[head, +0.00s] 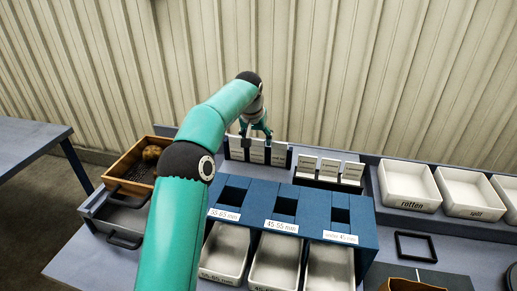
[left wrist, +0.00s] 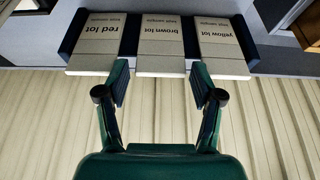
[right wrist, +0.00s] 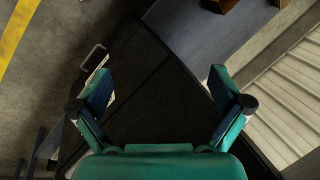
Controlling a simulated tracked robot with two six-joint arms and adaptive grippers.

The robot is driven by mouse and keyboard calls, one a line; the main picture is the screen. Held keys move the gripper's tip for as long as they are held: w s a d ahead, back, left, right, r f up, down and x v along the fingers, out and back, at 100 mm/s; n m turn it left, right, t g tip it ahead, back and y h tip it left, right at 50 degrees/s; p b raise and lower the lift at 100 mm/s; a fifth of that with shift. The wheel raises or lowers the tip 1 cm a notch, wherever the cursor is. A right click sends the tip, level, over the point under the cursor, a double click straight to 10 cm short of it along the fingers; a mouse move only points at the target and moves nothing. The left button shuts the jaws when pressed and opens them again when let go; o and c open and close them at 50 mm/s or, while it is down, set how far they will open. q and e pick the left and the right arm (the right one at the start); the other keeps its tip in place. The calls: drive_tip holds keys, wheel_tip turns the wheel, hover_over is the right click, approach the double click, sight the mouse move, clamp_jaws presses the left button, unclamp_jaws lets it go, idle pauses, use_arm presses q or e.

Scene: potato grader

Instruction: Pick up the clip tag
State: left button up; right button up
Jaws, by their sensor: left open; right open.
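Three white clip tags stand side by side in a dark blue holder (left wrist: 71,33): red lot (left wrist: 99,35), brown lot (left wrist: 162,38) and yellow lot (left wrist: 222,38) in the left wrist view. The same holder is at the back of the bench in the head view, where the tags' print is too small to read. My left gripper (left wrist: 161,80) is open, its fingers spread to either side of the brown lot tag's near edge; I cannot tell if they touch anything. The head view shows this gripper (head: 256,131) over the holder. My right gripper (right wrist: 160,85) is open and empty, outside the head view.
A second rack with three white cards (head: 329,169) stands to the right. The blue grader (head: 262,190) with pale bins is in front. Labelled white trays (head: 409,186) are at right, a wooden crate (head: 125,165) with potatoes at left. A dark frame (head: 415,246) lies right.

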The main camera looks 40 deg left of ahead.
use_arm(q)
drive_tip(key=shift+x, duration=0.8)
drive_tip(key=c, duration=0.6)
drive_tip(key=shift+r, duration=0.15)
